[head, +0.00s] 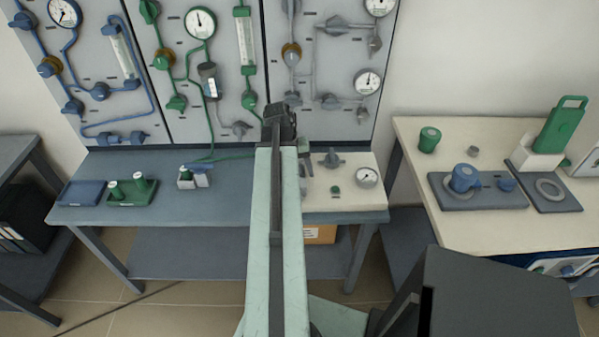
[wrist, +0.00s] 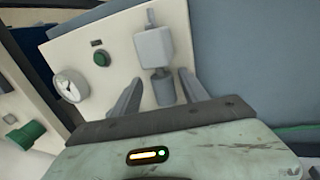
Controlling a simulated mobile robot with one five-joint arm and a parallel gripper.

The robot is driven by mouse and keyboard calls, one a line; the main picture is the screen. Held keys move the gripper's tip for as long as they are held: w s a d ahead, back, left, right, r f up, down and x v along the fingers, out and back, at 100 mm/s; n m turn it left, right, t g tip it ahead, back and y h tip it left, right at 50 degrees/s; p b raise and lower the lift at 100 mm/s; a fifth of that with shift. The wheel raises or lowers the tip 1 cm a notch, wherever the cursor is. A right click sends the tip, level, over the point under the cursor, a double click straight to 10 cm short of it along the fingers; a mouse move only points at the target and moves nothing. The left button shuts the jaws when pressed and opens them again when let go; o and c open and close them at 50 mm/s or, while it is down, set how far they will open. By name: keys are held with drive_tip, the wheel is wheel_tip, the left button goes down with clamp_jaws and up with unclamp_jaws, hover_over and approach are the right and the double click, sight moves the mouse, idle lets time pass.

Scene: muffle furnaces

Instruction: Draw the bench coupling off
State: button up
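The fitting that I take for the bench coupling is a pale grey block with a short darker grey cylinder (wrist: 162,86) on it, in the wrist view. It stands on the pale plate (wrist: 115,35) of the bench. My gripper (wrist: 160,88) is open, with one dark finger on each side of the cylinder. A gap seems to show on both sides; I cannot tell whether either finger touches it.
The upright panel (head: 330,60) rises behind. A side table (head: 420,165) is at right.

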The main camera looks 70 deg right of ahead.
drive_tip(key=p+v, duration=0.7)
drive_tip(key=shift+r+p, duration=0.3)
drive_tip(key=shift+r, duration=0.1)
drive_tip(key=shift+w, duration=0.15)
